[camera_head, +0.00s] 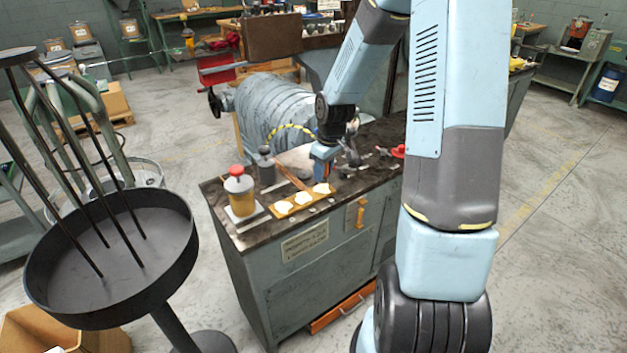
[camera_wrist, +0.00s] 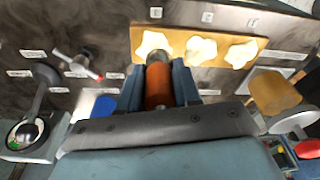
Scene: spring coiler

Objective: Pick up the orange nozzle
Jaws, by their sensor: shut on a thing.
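The orange nozzle (camera_wrist: 158,86) shows in the wrist view between the two blue fingers of my gripper (camera_wrist: 159,88). The fingers are shut on it, one on each side. A grey end of the nozzle overlaps the left white knob of the yellow board in the picture; I cannot tell whether they touch. In the head view my gripper (camera_head: 323,165) is low over the dark bench top (camera_head: 345,186), just behind the board. The nozzle cannot be made out clearly there.
The yellow board (camera_head: 302,201) has three white star-shaped knobs. A yellow cylinder with a red top (camera_head: 240,191) and a grey cylinder (camera_head: 266,166) stand left of my gripper. A metal tap-like handle (camera_wrist: 80,64) is at left in the wrist view.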

